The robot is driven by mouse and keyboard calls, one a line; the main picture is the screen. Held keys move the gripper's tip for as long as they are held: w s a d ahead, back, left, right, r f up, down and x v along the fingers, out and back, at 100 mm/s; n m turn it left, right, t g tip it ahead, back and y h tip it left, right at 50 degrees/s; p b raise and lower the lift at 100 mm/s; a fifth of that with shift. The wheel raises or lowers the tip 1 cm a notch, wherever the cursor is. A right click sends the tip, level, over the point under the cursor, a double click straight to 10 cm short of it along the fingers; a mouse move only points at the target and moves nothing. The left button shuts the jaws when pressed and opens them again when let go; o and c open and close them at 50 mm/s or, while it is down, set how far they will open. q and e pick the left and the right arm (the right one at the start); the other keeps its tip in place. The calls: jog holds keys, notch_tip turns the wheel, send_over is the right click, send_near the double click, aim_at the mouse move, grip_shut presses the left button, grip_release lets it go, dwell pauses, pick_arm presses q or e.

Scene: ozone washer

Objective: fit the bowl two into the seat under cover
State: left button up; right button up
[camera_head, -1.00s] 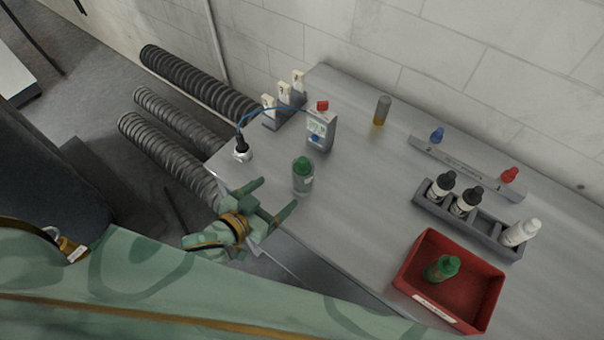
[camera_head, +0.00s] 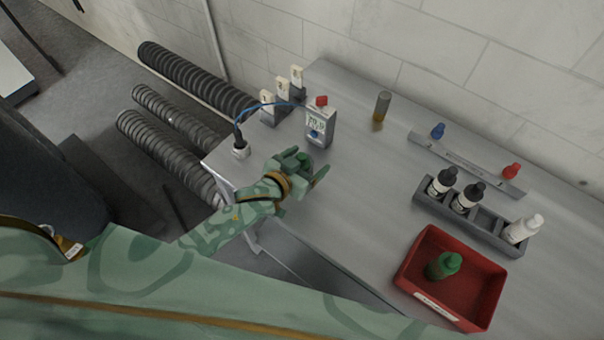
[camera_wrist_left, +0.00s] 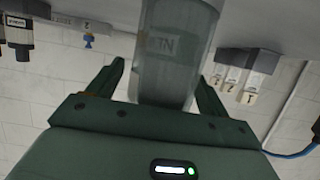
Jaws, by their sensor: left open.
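I cannot pick out anything clearly shaped or marked as bowl two, nor a covered seat. My left gripper (camera_head: 307,167) is open over the near left part of the bench. My right gripper is not in view.
A meter box with a red knob (camera_head: 319,126) stands just behind the bottle. A white-based plug (camera_head: 240,150) with a blue cable is to the left. A grey rack (camera_head: 486,216) holds dropper bottles. The bench centre is clear.

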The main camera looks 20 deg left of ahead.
pick_arm(q)
jog(key=c, duration=1.3)
jog(key=shift+r, duration=0.1)
